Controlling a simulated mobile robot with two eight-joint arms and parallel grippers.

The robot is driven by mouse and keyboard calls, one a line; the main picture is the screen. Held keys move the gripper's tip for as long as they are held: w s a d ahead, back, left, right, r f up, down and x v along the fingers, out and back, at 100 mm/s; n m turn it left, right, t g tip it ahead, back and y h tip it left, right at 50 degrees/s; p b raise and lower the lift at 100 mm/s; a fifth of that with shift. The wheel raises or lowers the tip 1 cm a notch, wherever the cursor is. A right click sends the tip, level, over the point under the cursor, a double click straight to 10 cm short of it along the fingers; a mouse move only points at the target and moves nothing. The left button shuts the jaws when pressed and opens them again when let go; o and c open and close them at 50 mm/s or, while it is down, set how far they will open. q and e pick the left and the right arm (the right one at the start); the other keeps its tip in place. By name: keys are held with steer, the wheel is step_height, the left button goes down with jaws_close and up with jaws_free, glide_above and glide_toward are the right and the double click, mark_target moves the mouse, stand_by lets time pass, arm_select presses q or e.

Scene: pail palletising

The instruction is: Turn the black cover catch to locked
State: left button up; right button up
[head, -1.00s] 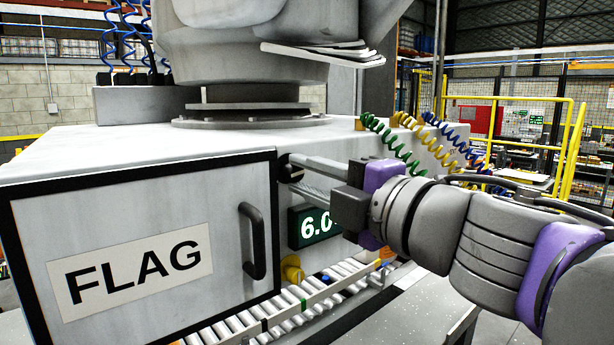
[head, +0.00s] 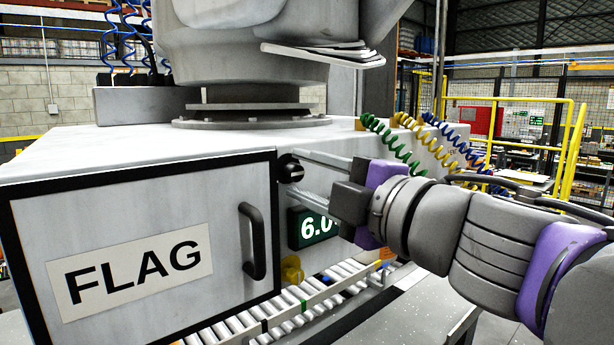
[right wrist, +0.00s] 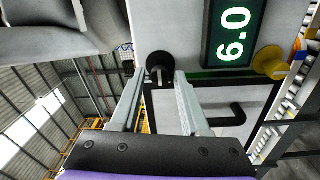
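The black cover catch (head: 290,168) is a round knob with a pale mark, on the white housing beside the top right corner of the black-framed cover (head: 140,165) labelled FLAG. The mark looks roughly level in the head view. My right gripper (head: 307,165) is open just to the right of the catch, its two pale fingers apart. In the right wrist view the catch (right wrist: 160,67) shows between and just beyond the fingertips (right wrist: 158,78), with no clear contact. The cover looks shut. My left gripper is not in view.
A black handle (head: 252,242) stands out from the cover below the catch. A green-lit display (head: 314,228) and a yellow knob (head: 292,269) sit close below my right gripper. A roller conveyor (head: 300,300) runs underneath. Coiled hoses (head: 395,145) hang behind the gripper.

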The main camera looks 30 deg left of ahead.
steer(key=shift+o, duration=0.7)
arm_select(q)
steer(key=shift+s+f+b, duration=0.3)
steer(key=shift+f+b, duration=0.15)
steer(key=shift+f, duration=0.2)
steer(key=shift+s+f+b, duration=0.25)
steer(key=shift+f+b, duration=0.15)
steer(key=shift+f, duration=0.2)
arm_select(e)
steer(key=v, duration=1)
steer(key=shift+s+d, duration=0.15)
steer(key=shift+d, duration=0.25)
